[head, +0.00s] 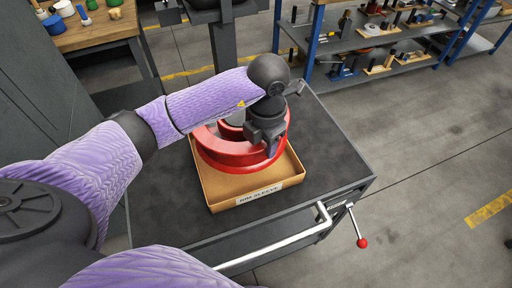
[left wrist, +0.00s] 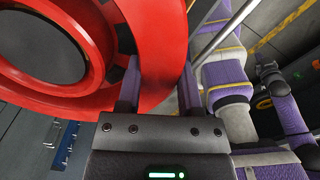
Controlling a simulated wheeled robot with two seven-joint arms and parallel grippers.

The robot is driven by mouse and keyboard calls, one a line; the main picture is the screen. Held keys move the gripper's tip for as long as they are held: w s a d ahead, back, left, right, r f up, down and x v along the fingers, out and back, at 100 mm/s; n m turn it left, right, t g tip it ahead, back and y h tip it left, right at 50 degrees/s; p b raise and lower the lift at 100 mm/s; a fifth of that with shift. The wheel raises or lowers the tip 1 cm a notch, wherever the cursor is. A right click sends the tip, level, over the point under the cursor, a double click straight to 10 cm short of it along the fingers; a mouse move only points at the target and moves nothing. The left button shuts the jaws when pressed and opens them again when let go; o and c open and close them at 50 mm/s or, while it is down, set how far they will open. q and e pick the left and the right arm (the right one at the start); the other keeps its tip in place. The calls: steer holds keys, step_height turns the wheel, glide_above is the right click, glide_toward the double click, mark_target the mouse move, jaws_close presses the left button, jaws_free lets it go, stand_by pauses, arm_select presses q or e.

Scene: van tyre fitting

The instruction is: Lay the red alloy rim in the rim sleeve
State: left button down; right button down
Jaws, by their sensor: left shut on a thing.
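The red alloy rim (head: 225,150) is within the outline of the rim sleeve (head: 203,189), a shallow open cardboard tray with a "RIM SLEEVE" label on its front. I cannot tell whether the rim rests on the tray's floor or hangs slightly above it. My left gripper (head: 268,146) is shut on the right side of the rim and hides part of it. In the left wrist view the two fingers (left wrist: 160,85) grip the edge of the rim (left wrist: 163,30). The tray does not show clearly there. My right gripper is not in view.
The sleeve lies on a dark cart top (head: 325,165), with bare surface to its right. A silver handle (head: 275,245) and a red-knobbed lever (head: 358,232) are at the cart's front. A wooden bench (head: 95,30) and a blue-framed shelf (head: 375,45) stand behind.

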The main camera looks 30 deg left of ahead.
arm_select(q)
step_height(320, 180, down, 10)
steer(key=b, duration=0.2)
steer(key=shift+d+b, duration=0.1)
steer(key=shift+b, duration=0.2)
steer(key=shift+r, duration=0.1)
steer(key=shift+c, duration=1.2)
jaws_free()
steer(key=shift+r, duration=0.2)
step_height(320, 180, up, 12)
steer(key=p, duration=0.3)
steer(key=shift+d+f, duration=0.1)
steer(key=shift+f, duration=0.05)
